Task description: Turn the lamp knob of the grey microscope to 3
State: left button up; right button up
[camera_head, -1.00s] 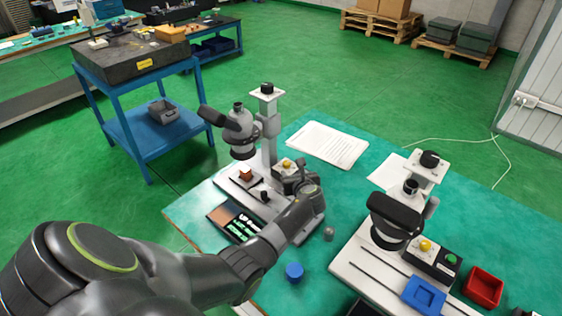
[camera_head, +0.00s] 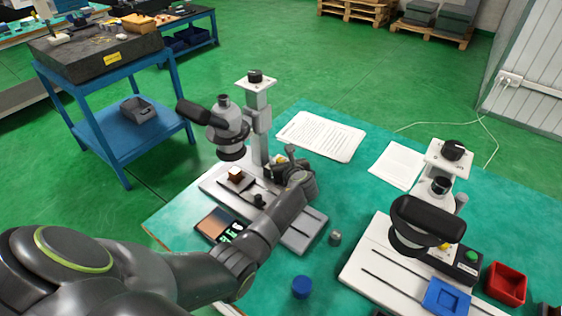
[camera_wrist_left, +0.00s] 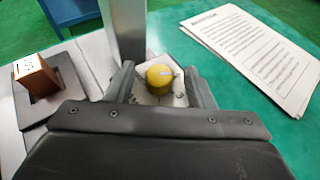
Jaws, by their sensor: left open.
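The grey microscope (camera_head: 228,128) stands upright on the left of the green table. Its yellow lamp knob (camera_wrist_left: 160,76) has a pale mark on top and stands on a light plate with small dark dial marks; the numbers are too small to read. My left gripper (camera_wrist_left: 160,88) is open, with one finger on each side of the knob; I cannot tell whether they touch it. In the head view, my left gripper (camera_head: 287,168) largely hides the knob. My right gripper is not in view.
A second microscope (camera_head: 425,220) stands on the right. A blue tray (camera_head: 447,297), a red bin (camera_head: 506,284), a blue cap (camera_head: 302,287) and a small grey cylinder (camera_head: 335,238) are nearby. Printed sheets (camera_head: 320,136) lie behind. A brown block (camera_wrist_left: 36,76) sits on the microscope's base.

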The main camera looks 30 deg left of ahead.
pick_arm(q)
jog(key=c, duration=1)
jog(key=shift+s+r+p, duration=0.1)
jog(key=shift+r+p, duration=0.05)
jog(key=shift+p, duration=0.4)
jog(key=m+h+p, duration=0.1)
jog(key=m+t+h+p, duration=0.1)
jog(key=p, duration=0.1)
jog(key=m+t+h+p, duration=0.1)
jog(key=p, duration=0.1)
jog(key=shift+s+a+r, duration=0.1)
jog(key=shift+s+a, duration=0.05)
jog(key=shift+a, duration=0.1)
jog(key=shift+a+f+m+t+h+p, duration=0.15)
jog(key=shift+m+t+h+p, duration=0.25)
jog(key=shift+m+h+p, duration=0.4)
jog(key=shift+d+f+m+t+h+p, duration=0.1)
jog(key=shift+m+t+h+p, duration=0.3)
jog(key=shift+m+h+p, duration=0.4)
jog(key=o, duration=1)
